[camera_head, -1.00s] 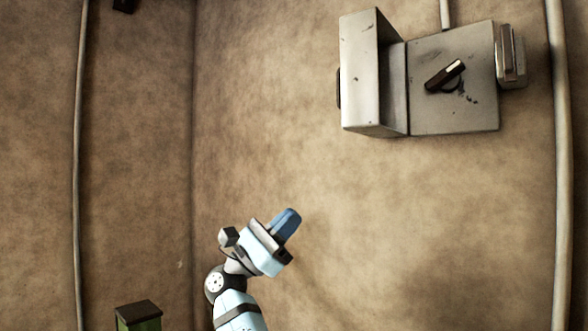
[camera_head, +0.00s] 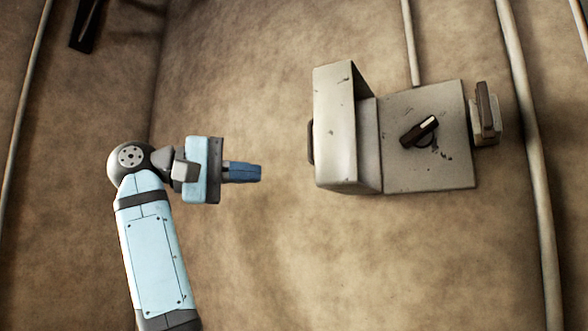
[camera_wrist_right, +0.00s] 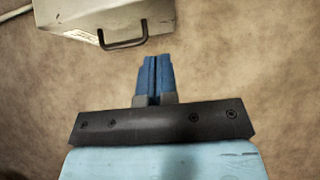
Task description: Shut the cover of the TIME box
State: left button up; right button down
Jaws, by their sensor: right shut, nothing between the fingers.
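A grey metal box (camera_head: 428,165) is on the wall, with a dark rotary knob (camera_head: 420,132) on its face. No TIME lettering is readable. Its cover (camera_head: 335,130) stands open, swung out on the left side of the face. A dark handle (camera_head: 311,142) shows at the cover's left edge; the handle (camera_wrist_right: 140,36) also shows at top left in the right wrist view. My right gripper (camera_head: 256,173) is left of the cover, pointing right, shut and empty, with a gap to it. Its blue fingers (camera_wrist_right: 154,66) are together. My left gripper is out of view.
A small lever switch (camera_head: 486,118) sits right of the box. A conduit (camera_head: 410,45) rises above the box, and a long pipe (camera_head: 535,180) runs down the wall to the right. The wall between gripper and cover is clear.

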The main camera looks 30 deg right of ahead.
aim_at(317, 174)
jog(key=s+d+p, duration=0.1)
jog(key=s+d, duration=0.1)
jog(key=d, duration=0.1)
jog(key=s+d, duration=0.2)
jog(key=d, duration=0.1)
jog(key=shift+s+p, duration=0.35)
